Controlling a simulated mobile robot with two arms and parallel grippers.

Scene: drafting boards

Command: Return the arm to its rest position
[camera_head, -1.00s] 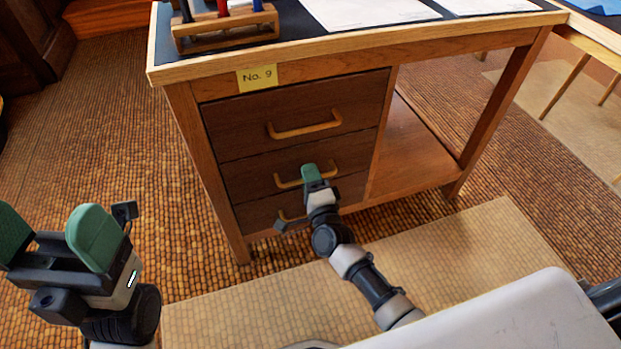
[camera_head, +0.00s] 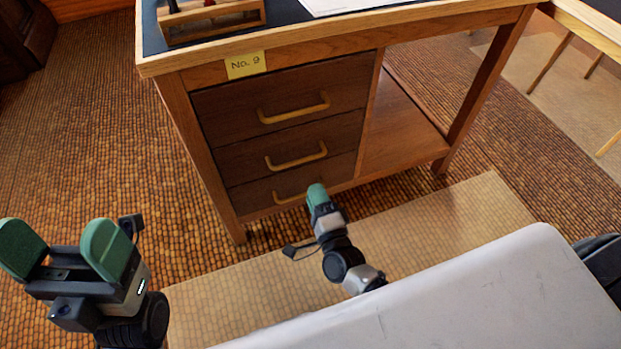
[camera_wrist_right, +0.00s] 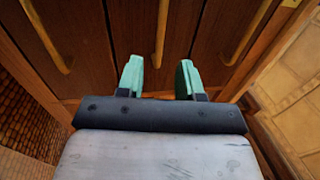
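My right gripper (camera_head: 317,196) is in front of the desk's drawers, near the bottom drawer's handle (camera_head: 290,196) in the head view. In the right wrist view its two green fingertips (camera_wrist_right: 160,80) stand apart with nothing between them. The drawer fronts and a handle (camera_wrist_right: 162,35) show beyond the fingertips. My left gripper (camera_head: 66,250) is at the lower left, its green fingers apart and empty, over the floor.
The wooden desk (camera_head: 420,140) has three shut drawers and a yellow "No. 9" label (camera_head: 245,64). A wooden pen rack (camera_head: 212,20) and paper stand on top. A pale mat (camera_head: 440,222) lies on the floor. Woven floor is clear at left.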

